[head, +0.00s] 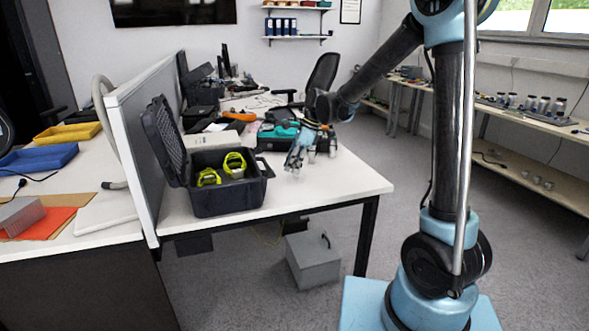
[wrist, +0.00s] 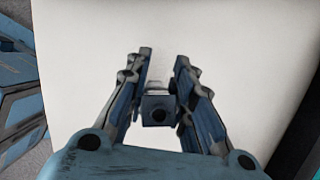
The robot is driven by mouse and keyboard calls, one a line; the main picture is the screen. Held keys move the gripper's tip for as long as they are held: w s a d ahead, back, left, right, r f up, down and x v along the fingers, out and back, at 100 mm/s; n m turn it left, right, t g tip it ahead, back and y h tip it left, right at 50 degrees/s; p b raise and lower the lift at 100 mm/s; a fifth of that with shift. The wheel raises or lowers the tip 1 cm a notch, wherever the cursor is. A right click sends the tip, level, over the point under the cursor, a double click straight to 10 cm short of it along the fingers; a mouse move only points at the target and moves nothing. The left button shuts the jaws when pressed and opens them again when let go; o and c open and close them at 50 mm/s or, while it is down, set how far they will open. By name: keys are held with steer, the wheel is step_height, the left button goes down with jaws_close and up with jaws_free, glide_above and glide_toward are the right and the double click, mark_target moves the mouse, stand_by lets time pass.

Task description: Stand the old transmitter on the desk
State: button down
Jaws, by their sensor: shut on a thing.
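My gripper (head: 294,166) is over the near right part of the white desk (head: 345,180), pointing down. In the wrist view, my gripper (wrist: 161,70) is shut on a small blue-grey block (wrist: 157,110) with a dark round spot and a paler end. This appears to be the old transmitter. It sits between the fingers, with the white desk top (wrist: 230,40) behind it. In the head view the held thing is too small and covered to make out clearly. I cannot tell whether it touches the desk.
An open black case (head: 225,195) with yellow-green items stands left of my gripper. A dark case with teal contents (head: 277,132) lies behind it. A grey divider (head: 150,130) borders the desk's left. The desk's near right corner is clear. A grey box (head: 313,262) is on the floor.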

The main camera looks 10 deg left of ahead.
steer(key=shift+f, duration=0.65)
steer(key=c, duration=1.4)
jaws_free()
